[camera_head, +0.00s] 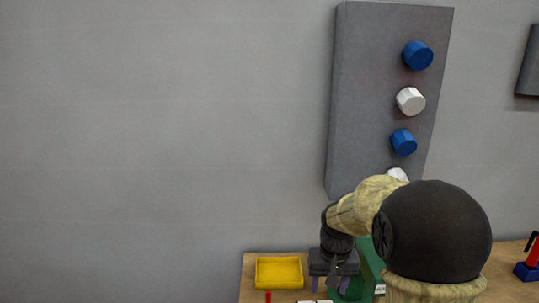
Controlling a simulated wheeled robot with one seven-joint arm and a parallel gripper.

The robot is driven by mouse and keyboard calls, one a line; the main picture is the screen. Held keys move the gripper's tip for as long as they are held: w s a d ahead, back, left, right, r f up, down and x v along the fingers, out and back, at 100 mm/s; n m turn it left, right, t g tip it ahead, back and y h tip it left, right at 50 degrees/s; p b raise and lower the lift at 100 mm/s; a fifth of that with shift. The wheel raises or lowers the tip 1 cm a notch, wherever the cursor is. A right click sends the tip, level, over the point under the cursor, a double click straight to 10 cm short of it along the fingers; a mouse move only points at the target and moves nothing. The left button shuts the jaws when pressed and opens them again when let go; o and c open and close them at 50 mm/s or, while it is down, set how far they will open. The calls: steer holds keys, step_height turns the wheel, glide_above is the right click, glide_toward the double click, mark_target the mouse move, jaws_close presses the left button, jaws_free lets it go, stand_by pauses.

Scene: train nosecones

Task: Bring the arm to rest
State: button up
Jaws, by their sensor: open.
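My arm reaches down from the lower right, and its big dark joint fills part of that area. My gripper (330,284) hangs pointing down over the table at the bottom of the view, just right of a yellow tray. Its two fingers are apart, and I see nothing held between them. The fingertips are small and partly dark, so whether they touch anything below cannot be told.
A wooden table (249,288) runs along the bottom, with the yellow tray (279,258), a small red piece (268,296) and a green object (370,265) partly hidden by my arm. A grey wall panel (365,90) carries blue and white knobs. A red-and-blue item (527,270) stands at right.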

steer(key=s+f+t, duration=0.1)
steer(key=s+f, duration=0.2)
steer(key=s, duration=1.2)
steer(key=shift+n+t, duration=0.3)
steer(key=shift+t, duration=0.1)
